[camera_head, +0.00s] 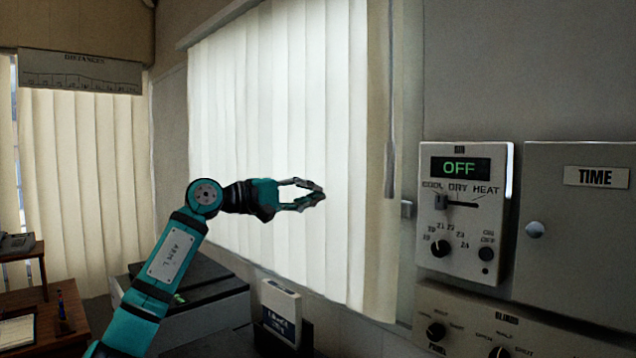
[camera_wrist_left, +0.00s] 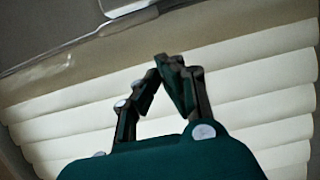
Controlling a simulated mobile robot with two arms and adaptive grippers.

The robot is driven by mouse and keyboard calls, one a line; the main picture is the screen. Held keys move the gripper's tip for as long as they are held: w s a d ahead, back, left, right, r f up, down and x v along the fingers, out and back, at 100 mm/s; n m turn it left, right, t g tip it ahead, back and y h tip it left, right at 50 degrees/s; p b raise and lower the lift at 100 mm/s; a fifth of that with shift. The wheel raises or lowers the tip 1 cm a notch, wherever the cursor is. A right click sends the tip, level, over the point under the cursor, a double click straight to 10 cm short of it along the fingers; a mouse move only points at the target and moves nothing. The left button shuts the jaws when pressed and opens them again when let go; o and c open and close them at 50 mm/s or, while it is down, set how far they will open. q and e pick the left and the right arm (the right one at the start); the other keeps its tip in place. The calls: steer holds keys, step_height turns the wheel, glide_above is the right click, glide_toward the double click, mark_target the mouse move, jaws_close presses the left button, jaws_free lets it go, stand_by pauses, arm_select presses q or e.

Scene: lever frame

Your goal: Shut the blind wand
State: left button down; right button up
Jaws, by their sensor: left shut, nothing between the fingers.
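The blind wand (camera_head: 390,140) is a thin grey rod hanging nearly upright at the right edge of the white vertical-slat blind (camera_head: 290,120). My left gripper (camera_head: 318,193) is in front of the blind, to the left of the wand and apart from it in the picture. Its fingertips meet, with nothing between them. In the left wrist view the gripper (camera_wrist_left: 174,64) points toward the slats (camera_wrist_left: 240,80). A grey strip (camera_wrist_left: 75,42) crosses the upper left there; I cannot tell whether it is the wand. My right gripper is not in view.
A control panel reading OFF (camera_head: 465,210) and a grey cabinet marked TIME (camera_head: 570,240) are on the wall at right. A knob panel (camera_head: 470,325) is below. Dark boxes (camera_head: 200,315) and a small white box (camera_head: 282,312) stand below the blind.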

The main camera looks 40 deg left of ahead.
arm_select(q)
steer(key=d+p+x, duration=0.1)
steer(key=p+x, duration=0.2)
steer(key=x, duration=0.3)
steer(key=s+d+p+x, duration=0.1)
steer(key=p+x, duration=0.2)
steer(key=x, duration=0.3)
steer(key=shift+d, duration=0.35)
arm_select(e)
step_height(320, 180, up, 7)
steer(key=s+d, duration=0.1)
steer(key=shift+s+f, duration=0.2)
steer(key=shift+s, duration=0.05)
